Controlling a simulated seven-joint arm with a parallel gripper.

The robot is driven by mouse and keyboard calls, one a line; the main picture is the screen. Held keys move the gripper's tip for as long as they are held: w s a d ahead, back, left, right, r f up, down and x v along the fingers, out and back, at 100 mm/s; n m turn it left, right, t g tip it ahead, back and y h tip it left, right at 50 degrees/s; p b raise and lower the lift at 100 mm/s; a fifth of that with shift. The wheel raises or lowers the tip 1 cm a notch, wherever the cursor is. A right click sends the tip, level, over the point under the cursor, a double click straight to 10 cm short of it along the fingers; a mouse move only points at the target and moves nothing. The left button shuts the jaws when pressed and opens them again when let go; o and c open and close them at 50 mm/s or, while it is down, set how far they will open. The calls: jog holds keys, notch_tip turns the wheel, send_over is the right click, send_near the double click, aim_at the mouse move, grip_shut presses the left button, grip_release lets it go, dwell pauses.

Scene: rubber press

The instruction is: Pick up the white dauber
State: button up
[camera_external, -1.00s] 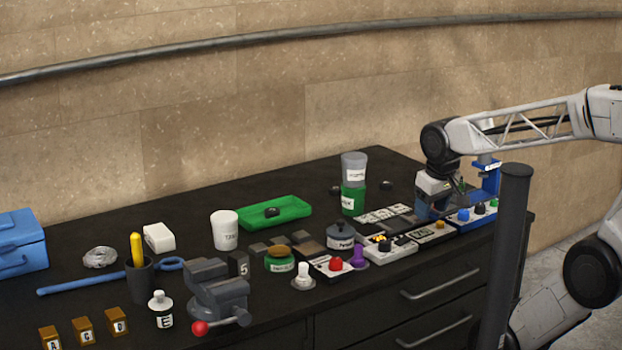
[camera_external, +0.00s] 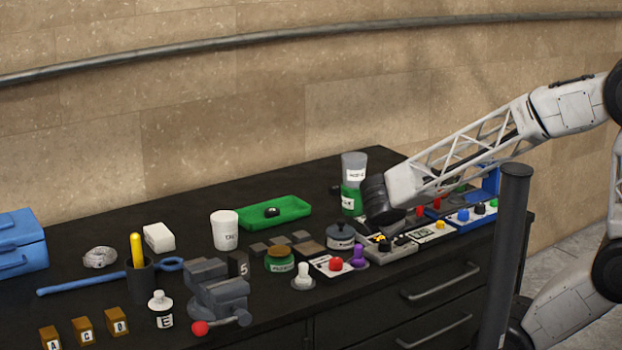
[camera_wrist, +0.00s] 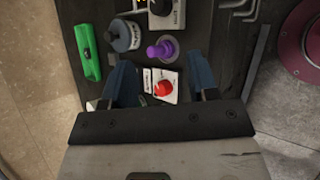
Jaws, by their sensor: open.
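The white dauber (camera_external: 303,276) stands upright on a small round grey base near the front of the bench, left of the red dauber (camera_external: 336,264) and the purple dauber (camera_external: 357,256). I cannot see the white dauber in the wrist view. There my gripper (camera_wrist: 160,66) is open and empty, its two blue-grey fingers spread, with the red dauber (camera_wrist: 163,88) and purple dauber (camera_wrist: 162,49) showing between and beyond them. In the external view my wrist is over the bench, right of the white dauber, and the fingers cannot be made out clearly.
A grey vise (camera_external: 218,291) stands just left of the white dauber. A green-labelled jar (camera_external: 280,260) and a grey lidded pot (camera_external: 341,236) are behind it. A green tray (camera_external: 290,207) lies farther back. Button boxes (camera_external: 433,232) line the right side.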

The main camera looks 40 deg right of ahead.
jog(key=w+a+f+n+t, duration=0.4)
jog(key=a+n, duration=0.4)
jog(key=n+t+y, duration=0.3)
jog(key=n+y, duration=0.1)
jog(key=n, duration=0.5)
send_near(306, 269)
jog(key=x, duration=0.5)
jog(key=shift+w+a+r, duration=0.1)
jog(key=shift+w, duration=0.05)
jog(key=shift+x, duration=1.25)
jog(key=shift+w, duration=0.1)
jog(key=shift+x, duration=2.55)
jog(key=shift+c, duration=0.3)
grip_shut()
